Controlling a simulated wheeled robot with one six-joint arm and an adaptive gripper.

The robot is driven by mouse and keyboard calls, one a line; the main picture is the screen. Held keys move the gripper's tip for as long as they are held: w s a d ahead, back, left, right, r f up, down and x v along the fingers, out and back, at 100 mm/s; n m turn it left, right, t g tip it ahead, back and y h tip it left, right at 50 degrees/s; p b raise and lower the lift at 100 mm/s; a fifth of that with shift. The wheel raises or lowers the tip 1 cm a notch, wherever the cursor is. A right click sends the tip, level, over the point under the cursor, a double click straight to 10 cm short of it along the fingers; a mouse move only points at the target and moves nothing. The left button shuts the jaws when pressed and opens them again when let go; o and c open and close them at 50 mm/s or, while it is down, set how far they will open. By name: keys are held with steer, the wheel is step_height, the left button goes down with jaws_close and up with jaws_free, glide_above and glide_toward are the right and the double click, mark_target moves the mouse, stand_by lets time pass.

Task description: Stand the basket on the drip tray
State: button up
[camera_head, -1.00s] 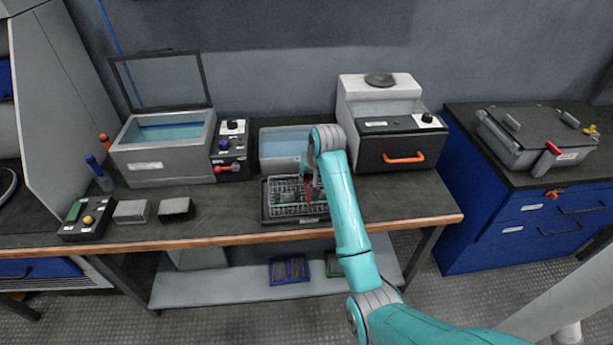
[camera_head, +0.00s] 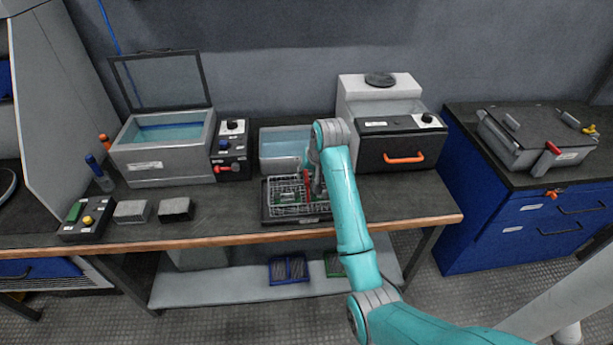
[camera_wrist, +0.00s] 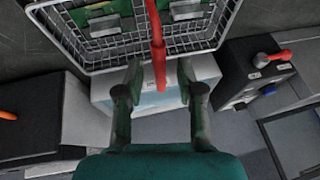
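The wire basket (camera_head: 284,208) holds green boards and has a red handle (camera_head: 307,181). It appears upright within the outline of the dark drip tray (camera_head: 268,221) on the bench; whether it rests fully on the tray floor is unclear. In the wrist view the basket (camera_wrist: 97,48) fills the top, with its red handle (camera_wrist: 157,50) running down toward my gripper (camera_wrist: 160,78). My gripper's fingers are apart on either side of the handle's end, with visible gaps. In the head view my gripper (camera_head: 317,183) is beside the handle at the basket's right side.
A small water bath (camera_head: 284,147) stands behind the basket. A lidded grey tank (camera_head: 165,145) with a control box (camera_head: 231,150) is left, and a black machine with an orange handle (camera_head: 402,157) right.

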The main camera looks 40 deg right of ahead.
steer(key=v, duration=0.9)
steer(key=shift+r, duration=0.35)
steer(key=shift+s, duration=0.1)
steer(key=s+a+f+n+t, duration=0.1)
steer(key=s+a+f, duration=0.1)
steer(key=a+f, duration=0.35)
steer(key=s+a+f+t, duration=0.1)
steer(key=s+a+f, duration=0.2)
steer(key=f, duration=0.6)
steer(key=s+a+f+n+t, duration=0.1)
steer(key=s+a+f, duration=0.3)
steer(key=s, duration=0.2)
steer(key=s+a+f+n+t, duration=0.1)
steer(key=s+a+f, duration=0.3)
steer(key=s+a, duration=0.15)
steer(key=s+a+r+n+t, duration=0.1)
steer(key=s+a+r+t, duration=0.15)
steer(key=s, duration=0.55)
steer(key=s+a+r+n+t, duration=0.1)
steer(key=s+a, duration=0.2)
steer(key=s, duration=0.5)
steer(key=s+a+r+n+t, duration=0.2)
steer(key=s+r, duration=0.9)
steer(key=s, duration=0.1)
steer(key=shift+s+r+y, duration=0.25)
steer(key=shift+y, duration=0.15)
